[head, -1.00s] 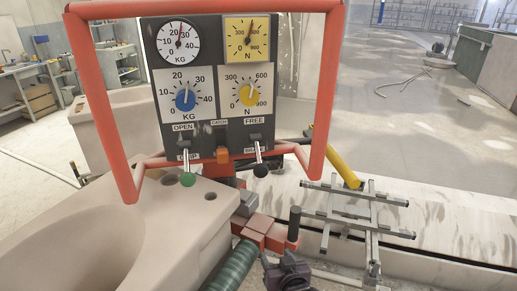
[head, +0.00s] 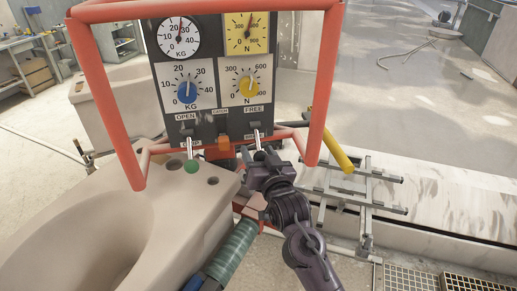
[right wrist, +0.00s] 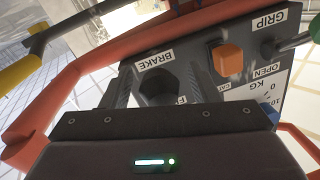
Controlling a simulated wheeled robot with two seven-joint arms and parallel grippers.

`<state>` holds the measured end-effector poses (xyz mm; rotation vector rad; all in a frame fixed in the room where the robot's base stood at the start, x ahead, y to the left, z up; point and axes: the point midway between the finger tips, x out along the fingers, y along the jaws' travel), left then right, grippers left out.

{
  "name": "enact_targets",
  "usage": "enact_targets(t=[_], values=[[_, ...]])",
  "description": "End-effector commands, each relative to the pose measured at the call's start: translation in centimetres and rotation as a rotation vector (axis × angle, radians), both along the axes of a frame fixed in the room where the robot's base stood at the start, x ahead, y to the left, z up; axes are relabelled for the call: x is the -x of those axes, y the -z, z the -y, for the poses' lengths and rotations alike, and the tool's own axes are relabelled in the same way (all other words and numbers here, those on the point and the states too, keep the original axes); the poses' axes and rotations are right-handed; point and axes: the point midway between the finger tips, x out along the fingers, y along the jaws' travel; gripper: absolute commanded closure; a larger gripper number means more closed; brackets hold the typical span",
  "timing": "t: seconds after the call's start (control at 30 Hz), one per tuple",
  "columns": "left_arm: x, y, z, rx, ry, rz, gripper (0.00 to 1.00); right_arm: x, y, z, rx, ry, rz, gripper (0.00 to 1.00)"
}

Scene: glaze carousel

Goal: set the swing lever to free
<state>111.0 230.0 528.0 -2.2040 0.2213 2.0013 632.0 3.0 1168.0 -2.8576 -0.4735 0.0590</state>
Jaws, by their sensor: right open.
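The swing lever (head: 257,139) is a thin metal rod on the right of the dark control panel (head: 217,121). It points down from below the FREE label toward the BRAKE label. Its black knob (right wrist: 158,86) shows in the right wrist view beside the BRAKE label (right wrist: 153,62). My right gripper (head: 261,164) is open at the knob, with a finger on each side of it in the right wrist view. I cannot tell whether the fingers touch it. The gripper partly hides the knob in the head view. My left gripper is not in view.
A second lever with a green knob (head: 191,166) and an orange button (head: 224,142) sit left of the swing lever. A red tube frame (head: 318,90) surrounds the panel. A yellow bar (head: 333,140) and a metal rack (head: 365,190) stand to the right.

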Motion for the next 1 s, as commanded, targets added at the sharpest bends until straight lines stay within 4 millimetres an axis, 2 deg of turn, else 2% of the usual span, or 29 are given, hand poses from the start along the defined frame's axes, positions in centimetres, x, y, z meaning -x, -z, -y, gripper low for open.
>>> enact_targets(t=[0.33, 0.77, 1.0], values=[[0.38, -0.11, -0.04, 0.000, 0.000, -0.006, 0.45, -0.48, 0.05, -0.17, -0.001, 0.000, 0.000, 0.45], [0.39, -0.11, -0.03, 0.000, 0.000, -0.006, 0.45, -0.46, 0.07, -0.16, 0.000, 0.000, -0.001, 1.00], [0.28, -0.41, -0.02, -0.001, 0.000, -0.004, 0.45, -0.89, -0.10, -0.16, 0.003, 0.000, -0.010, 1.00]])
